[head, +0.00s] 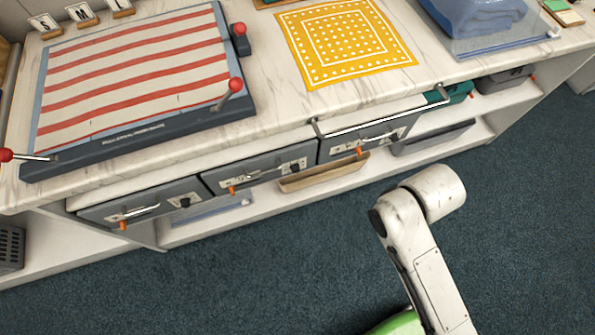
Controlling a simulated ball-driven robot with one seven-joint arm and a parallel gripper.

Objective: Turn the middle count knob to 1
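Three grey drawer fronts hang in a row under the marble counter. The middle drawer front (225,178) carries a small dark knob (294,168) on a pale plate at its right side; this looks like the middle count knob. Its markings and pointing direction are too small to read. Similar dark knobs sit on the left drawer (185,202) and the right drawer (396,134). My white arm reaches in from the lower right, in front of the counter, apart from the drawers. No gripper fingers show.
A red-and-white striped board (135,75) with red-knobbed levers and a yellow dotted cloth (345,45) lie on the counter (270,100). Orange tabs (232,191) and a metal rail (380,121) stick out in front. Blue carpet (270,280) below is largely clear.

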